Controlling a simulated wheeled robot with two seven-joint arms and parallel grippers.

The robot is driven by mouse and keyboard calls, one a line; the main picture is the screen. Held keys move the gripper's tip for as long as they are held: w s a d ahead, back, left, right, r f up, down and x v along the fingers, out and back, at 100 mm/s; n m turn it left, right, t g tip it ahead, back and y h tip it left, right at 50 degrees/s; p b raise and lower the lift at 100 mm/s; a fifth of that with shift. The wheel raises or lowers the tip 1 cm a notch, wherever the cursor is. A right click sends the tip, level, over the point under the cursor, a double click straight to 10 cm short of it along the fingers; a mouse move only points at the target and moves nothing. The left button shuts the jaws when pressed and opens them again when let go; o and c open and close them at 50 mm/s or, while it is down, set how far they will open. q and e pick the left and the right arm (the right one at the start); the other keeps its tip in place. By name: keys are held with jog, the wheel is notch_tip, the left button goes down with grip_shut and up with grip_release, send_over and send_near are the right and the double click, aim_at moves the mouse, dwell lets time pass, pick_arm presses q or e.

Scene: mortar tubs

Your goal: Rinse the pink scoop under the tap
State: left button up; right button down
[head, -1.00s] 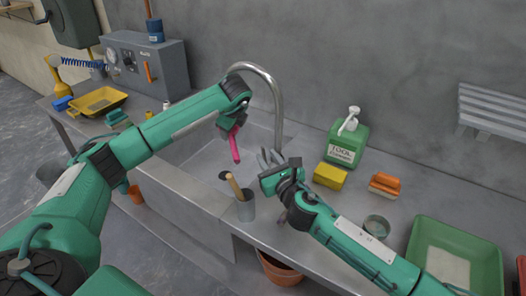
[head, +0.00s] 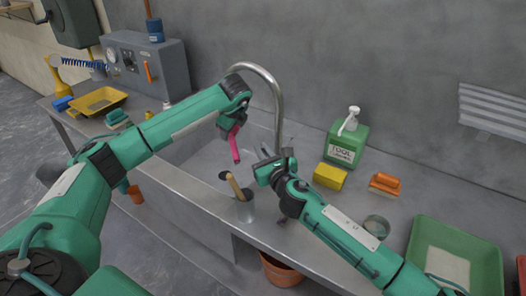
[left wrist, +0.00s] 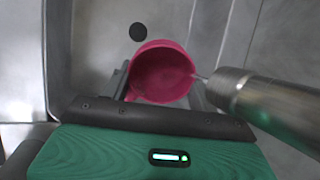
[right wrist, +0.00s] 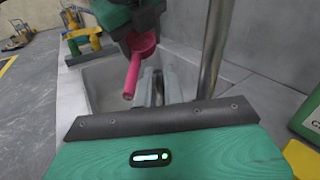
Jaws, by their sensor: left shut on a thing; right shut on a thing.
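The pink scoop (head: 235,148) hangs from my left gripper (head: 231,127), which is shut on it over the sink. In the left wrist view the scoop's round bowl (left wrist: 163,72) opens toward the camera, close beside the mouth of the tap (left wrist: 240,92). A thin pale streak there runs from the mouth to the bowl. The tap (head: 275,92) arches over the sink in the head view. My right gripper (head: 265,156) is beside the tap's upright, shut on what appears to be the tap lever, mostly hidden. Its fingers (right wrist: 160,88) show in the right wrist view.
The steel sink (head: 205,158) lies below both grippers. A green soap bottle (head: 346,143), yellow sponge (head: 330,177), orange-handled brush (head: 384,184) and green tray (head: 484,251) are to the right.

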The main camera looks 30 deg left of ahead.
jog(key=shift+d, duration=0.1)
jog(key=shift+d+m+t+y, duration=0.5)
jog(key=shift+d, duration=0.05)
jog(key=c, duration=1.6)
grip_release()
jog(key=shift+d, duration=0.1)
jog(key=shift+s+d, duration=0.1)
jog(key=v, duration=1.1)
jog(key=shift+s+d, duration=0.2)
jog(key=shift+d, duration=0.05)
pick_arm(q)
jog(key=shift+s+d, duration=0.1)
jog(key=s+d, duration=0.5)
jog(key=shift+d+b, duration=0.4)
pick_arm(e)
jog(key=shift+f, duration=0.4)
